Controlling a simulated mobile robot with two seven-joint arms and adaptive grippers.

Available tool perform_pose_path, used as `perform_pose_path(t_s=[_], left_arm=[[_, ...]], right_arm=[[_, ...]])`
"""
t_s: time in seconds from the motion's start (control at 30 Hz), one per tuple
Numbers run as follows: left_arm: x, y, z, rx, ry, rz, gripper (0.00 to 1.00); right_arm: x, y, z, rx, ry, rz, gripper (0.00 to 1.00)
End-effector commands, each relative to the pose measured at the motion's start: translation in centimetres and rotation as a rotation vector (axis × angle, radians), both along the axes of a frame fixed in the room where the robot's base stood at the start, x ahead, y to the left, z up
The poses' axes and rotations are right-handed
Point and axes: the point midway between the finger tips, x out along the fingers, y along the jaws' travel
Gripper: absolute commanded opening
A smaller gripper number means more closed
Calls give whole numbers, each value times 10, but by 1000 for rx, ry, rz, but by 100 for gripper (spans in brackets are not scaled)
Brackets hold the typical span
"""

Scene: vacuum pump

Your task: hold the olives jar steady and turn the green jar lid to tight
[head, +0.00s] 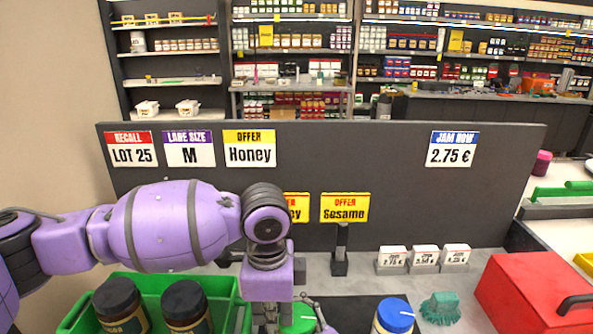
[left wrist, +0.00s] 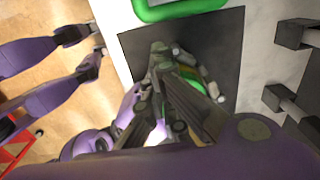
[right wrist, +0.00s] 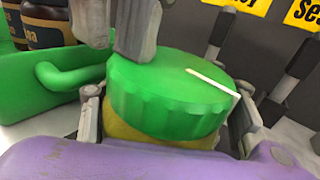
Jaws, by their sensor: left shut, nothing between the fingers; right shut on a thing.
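The olives jar (right wrist: 120,131) shows as a yellowish band under its green lid (right wrist: 170,95) in the right wrist view. The lid has a white line on its top. My right gripper (right wrist: 165,122) is shut on the jar, one finger on either side below the lid. The shut, empty fingers of my left gripper (right wrist: 125,28) stand above the lid's far left edge; I cannot tell whether they touch it. In the head view the lid (head: 300,318) shows partly at the bottom edge, beside my left gripper. In the left wrist view the lid (left wrist: 197,82) is mostly hidden behind the fingers.
A green crate (head: 150,283) with dark jars (head: 185,300) stands at the left. A blue-lidded jar (head: 394,316), a teal brush (head: 441,308) and a red box (head: 535,290) are at the right. Small price blocks (head: 424,258) and a grey sign panel (head: 350,160) stand behind.

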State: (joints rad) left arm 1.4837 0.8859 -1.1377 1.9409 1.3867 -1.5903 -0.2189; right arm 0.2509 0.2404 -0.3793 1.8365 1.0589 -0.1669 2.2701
Motion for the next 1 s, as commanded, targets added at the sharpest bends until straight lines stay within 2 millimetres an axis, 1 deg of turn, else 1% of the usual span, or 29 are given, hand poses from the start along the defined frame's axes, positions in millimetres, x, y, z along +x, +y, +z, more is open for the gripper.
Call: perform_pose_path(t_s=[0.03,0.1,0.47,1.0], left_arm=[[-4,0,-7,4,14,-3,0],[-5,1,-8,4,16,-3,0],[-7,0,-12,6,25,-5,0],[-4,-4,-13,1,28,-8,0]], right_arm=[[-2,0,-5,-4,7,2,2],[-2,0,-5,-3,6,2,2],[-2,0,-4,-3,5,2,2],[-2,2,-4,-1,4,5,2]])
